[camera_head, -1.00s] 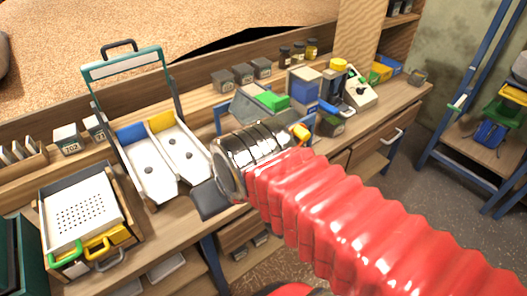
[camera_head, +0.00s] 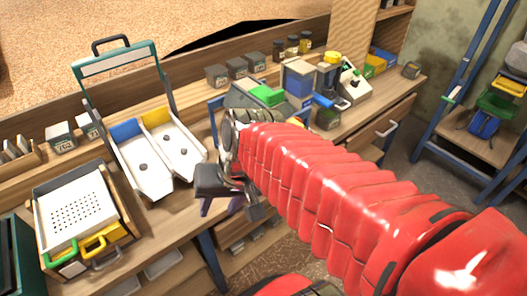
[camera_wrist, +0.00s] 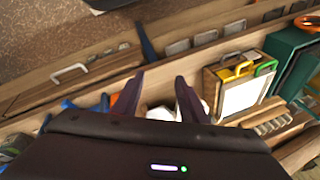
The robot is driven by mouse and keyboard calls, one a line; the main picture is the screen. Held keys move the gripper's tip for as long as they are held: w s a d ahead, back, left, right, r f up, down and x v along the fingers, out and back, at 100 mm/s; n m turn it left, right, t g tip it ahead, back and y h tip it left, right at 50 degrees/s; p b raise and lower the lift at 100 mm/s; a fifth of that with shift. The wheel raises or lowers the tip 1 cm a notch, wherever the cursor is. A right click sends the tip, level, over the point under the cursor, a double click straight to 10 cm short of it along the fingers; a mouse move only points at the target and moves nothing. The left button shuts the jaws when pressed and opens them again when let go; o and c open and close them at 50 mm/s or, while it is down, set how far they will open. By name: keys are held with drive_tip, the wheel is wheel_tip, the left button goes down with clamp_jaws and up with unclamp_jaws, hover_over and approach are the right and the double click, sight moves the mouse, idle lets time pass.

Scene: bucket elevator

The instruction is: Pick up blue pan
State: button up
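A white sloping pan (camera_head: 140,163) with a blue back section (camera_head: 124,130) stands on the wooden bench in the head view. A similar pan (camera_head: 182,150) with a yellow back section stands to its right. A blue piece (camera_head: 484,126) also sits on the rack at far right; I cannot tell which item is the blue pan. My gripper (camera_head: 220,207) hangs by the bench's front edge, right of the white pans. In the wrist view my gripper (camera_wrist: 158,97) has its dark fingers spread apart, with a partly hidden white thing beyond them.
A perforated white tray (camera_head: 77,212) with green and yellow handles sits in a wooden box at left. A green box (camera_head: 267,95), a blue container (camera_head: 299,80) and jars (camera_head: 292,46) crowd the bench behind my arm. Floor shows between bench and rack.

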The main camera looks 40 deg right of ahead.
drive_tip(key=w+d+f+m+t+y, duration=0.2)
drive_tip(key=w+d+f+m, duration=0.15)
drive_tip(key=d+m, duration=0.35)
drive_tip(key=w+d+f+m+t+y, duration=0.2)
drive_tip(key=w+d+f+m+y, duration=0.15)
drive_tip(key=m, duration=0.65)
drive_tip(key=s+d+f+m+t+h, duration=0.2)
drive_tip(key=d+f+m+t+h, duration=0.1)
drive_tip(key=d+m, duration=0.4)
drive_tip(key=s+d+f+m+t+h, duration=0.2)
drive_tip(key=d+m, duration=0.5)
drive_tip(key=d, duration=0.7)
wheel_tip(320, 180, down, 3)
drive_tip(key=shift+s+r+t+h, duration=0.15)
drive_tip(key=shift+t+h, duration=0.45)
drive_tip(key=shift+h, duration=0.45)
drive_tip(key=shift+x, duration=4.4)
drive_tip(key=shift+a, duration=0.1)
